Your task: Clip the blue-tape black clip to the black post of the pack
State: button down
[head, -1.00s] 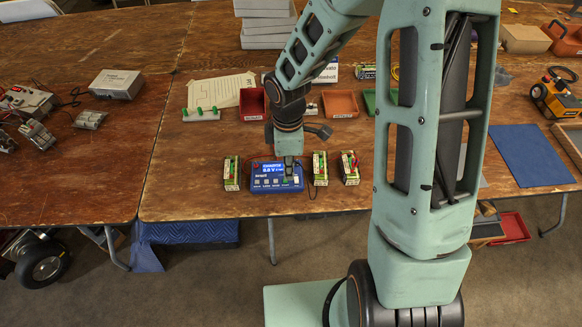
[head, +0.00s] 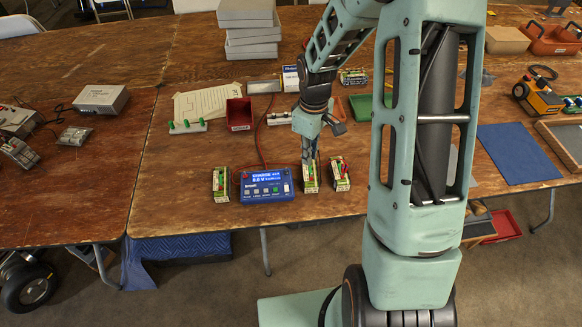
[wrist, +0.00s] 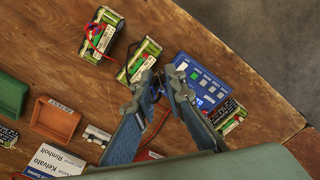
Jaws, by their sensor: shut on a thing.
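The blue charger (head: 267,187) stands near the table's front edge, its display lit; it also shows in the wrist view (wrist: 207,78). Three green-and-cream packs stand beside it: one at its left (head: 221,185), one just to its right (head: 309,178), and one farther right (head: 341,175). My gripper (head: 309,154) points down directly over the pack just right of the charger, close to its top. In the wrist view my fingertips (wrist: 160,88) are beside this pack (wrist: 142,62). My gripper is shut on the black clip, which the fingers mostly hide. Blue tape and clip-to-post contact cannot be made out.
A red lead (head: 256,133) loops behind the charger. A red bin (head: 239,114), a green bin (head: 370,106), a rack with green pegs (head: 187,126) and grey boxes (head: 247,25) stand farther back. Bare tabletop lies left of the packs.

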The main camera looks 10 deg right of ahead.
jog(key=w+d+m+b, duration=0.1)
jog(key=w+d+m, duration=0.8)
jog(key=d, duration=0.4)
jog(key=shift+m, duration=0.6)
jog(key=shift+s+a+f+b, duration=0.15)
jog(key=shift+f+b, duration=0.4)
jog(key=shift+f, duration=0.2)
jog(key=shift+s+a+f+b, duration=0.1)
jog(key=shift+s+f+b, duration=0.1)
jog(key=shift+f+b, duration=0.45)
jog(key=shift+s+a+f+b, duration=0.15)
jog(key=shift+f+b, duration=0.35)
jog(key=shift+f, duration=0.3)
jog(key=shift+f, duration=0.1)
jog(key=shift+f+b, duration=2.55)
jog(key=shift+f, duration=0.9)
jog(key=shift+f+b, duration=0.2)
jog(key=shift+b, duration=0.2)
jog(key=c, duration=1.9)
grip_release()
jog(key=shift+o, duration=0.3)
